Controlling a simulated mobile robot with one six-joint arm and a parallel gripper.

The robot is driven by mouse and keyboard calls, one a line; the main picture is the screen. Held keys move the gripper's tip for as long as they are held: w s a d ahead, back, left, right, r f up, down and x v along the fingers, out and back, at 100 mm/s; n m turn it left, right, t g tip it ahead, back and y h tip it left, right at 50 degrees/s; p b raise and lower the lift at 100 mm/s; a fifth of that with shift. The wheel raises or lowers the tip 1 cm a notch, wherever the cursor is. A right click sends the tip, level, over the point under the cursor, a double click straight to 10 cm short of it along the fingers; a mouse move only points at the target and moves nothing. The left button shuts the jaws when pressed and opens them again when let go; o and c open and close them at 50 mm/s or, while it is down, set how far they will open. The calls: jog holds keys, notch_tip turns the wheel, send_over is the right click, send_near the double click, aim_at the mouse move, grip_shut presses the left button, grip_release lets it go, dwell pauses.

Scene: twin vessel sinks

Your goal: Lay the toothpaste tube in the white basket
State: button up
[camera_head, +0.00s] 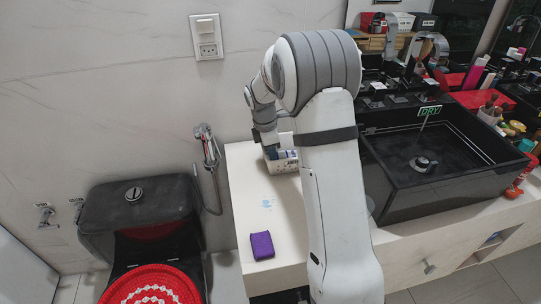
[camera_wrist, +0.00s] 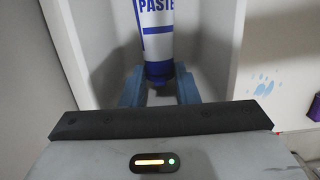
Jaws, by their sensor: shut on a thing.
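The toothpaste tube (camera_wrist: 155,30) is white and blue with "PASTE" printed on it. In the wrist view its blue end sits between the two fingers of my gripper (camera_wrist: 160,92), which is shut on it. The white basket (camera_head: 285,166) stands on the counter by the wall in the head view, partly behind my arm. Its pale walls (camera_wrist: 215,45) surround the tube in the wrist view. My gripper (camera_head: 272,153) is at the basket's opening in the head view. I cannot tell whether the tube touches the basket floor.
A black sink (camera_head: 430,175) stands to the right of my arm, with a cluttered shelf behind. A black toilet (camera_head: 140,215) is at left.

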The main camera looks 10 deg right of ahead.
jog(key=shift+f, duration=0.55)
jog(key=shift+f, duration=0.15)
jog(key=o, duration=1)
notch_tip(320, 180, up, 12)
jog(key=a+p, duration=0.1)
jog(key=a, duration=0.1)
jog(key=s+d+r+m+t+y, duration=0.1)
jog(key=s+m, duration=0.8)
jog(key=s, duration=0.6)
jog(key=s+r+m+t, duration=0.1)
jog(key=s+m, duration=0.8)
jog(key=s, duration=0.6)
jog(key=shift+s+d+r+y, duration=0.15)
jog(key=shift+d+r+y, duration=0.2)
jog(key=shift+r+y, duration=0.05)
